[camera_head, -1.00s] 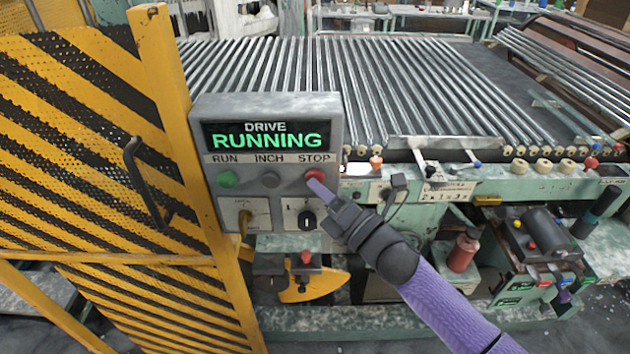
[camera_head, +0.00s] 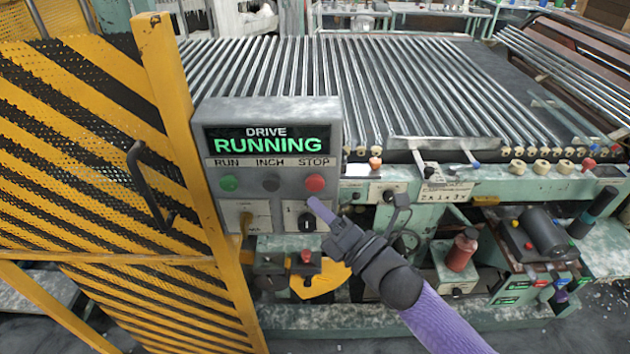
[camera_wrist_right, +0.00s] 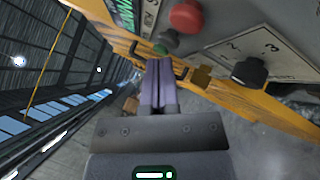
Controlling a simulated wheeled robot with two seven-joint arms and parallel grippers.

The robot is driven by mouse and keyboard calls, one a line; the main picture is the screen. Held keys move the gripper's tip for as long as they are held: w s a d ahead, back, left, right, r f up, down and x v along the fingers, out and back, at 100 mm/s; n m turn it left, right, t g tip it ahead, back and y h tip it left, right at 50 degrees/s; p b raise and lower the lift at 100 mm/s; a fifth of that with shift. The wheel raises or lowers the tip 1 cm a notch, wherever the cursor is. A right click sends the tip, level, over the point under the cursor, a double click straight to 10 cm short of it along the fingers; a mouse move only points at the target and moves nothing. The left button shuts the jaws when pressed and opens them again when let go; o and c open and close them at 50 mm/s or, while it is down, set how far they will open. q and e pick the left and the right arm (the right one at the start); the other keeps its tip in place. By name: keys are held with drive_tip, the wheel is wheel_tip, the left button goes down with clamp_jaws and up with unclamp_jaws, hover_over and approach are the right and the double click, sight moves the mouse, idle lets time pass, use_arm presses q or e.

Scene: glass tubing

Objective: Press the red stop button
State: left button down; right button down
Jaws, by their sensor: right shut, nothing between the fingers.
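The red stop button (camera_head: 315,183) is on the grey drive control box (camera_head: 270,107), under the label STOP. The display (camera_head: 267,142) reads DRIVE RUNNING in green. My right gripper (camera_head: 313,202) is shut and empty, its purple fingertips just below the red button and apart from it in the head view. In the right wrist view the red button (camera_wrist_right: 187,15) is at the top, above and right of the shut fingers (camera_wrist_right: 159,68). My left gripper is not in view.
A green run button (camera_head: 228,183) and a dark inch button (camera_head: 271,183) sit left of the red one. A black knob (camera_head: 306,222) is just below. A yellow-black striped guard (camera_head: 100,180) stands left, with glass tubes (camera_head: 300,80) on the rollers behind.

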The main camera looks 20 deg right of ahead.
drive_tip(key=s, duration=0.1)
drive_tip(key=s+a+p, duration=0.1)
drive_tip(key=s, duration=0.1)
idle(0.8)
drive_tip(key=s+d+f+m+g+h+b, duration=0.25)
drive_tip(key=f+m, duration=0.25)
drive_tip(key=f, duration=0.6)
drive_tip(key=s+d+f+m+g+h+b, duration=0.25)
drive_tip(key=f+m, duration=0.25)
drive_tip(key=f, duration=0.6)
drive_tip(key=s+d+f+m+g+h+b, duration=0.1)
drive_tip(key=s+f+m+g+h+b, duration=0.3)
drive_tip(key=f, duration=0.7)
drive_tip(key=s+f+m+g+b, duration=0.1)
drive_tip(key=s+f+m+g, duration=0.3)
drive_tip(key=s+f, duration=0.5)
drive_tip(key=s+f+m+g+b, duration=0.1)
drive_tip(key=s+f+m+g, duration=0.3)
drive_tip(key=s+f+m, duration=0.5)
drive_tip(key=s+f, duration=0.1)
drive_tip(key=s, duration=0.8)
drive_tip(key=shift+d+g+h, duration=0.2)
drive_tip(key=shift+g+h, duration=0.1)
drive_tip(key=shift+h, duration=0.1)
drive_tip(key=shift+w, duration=0.1)
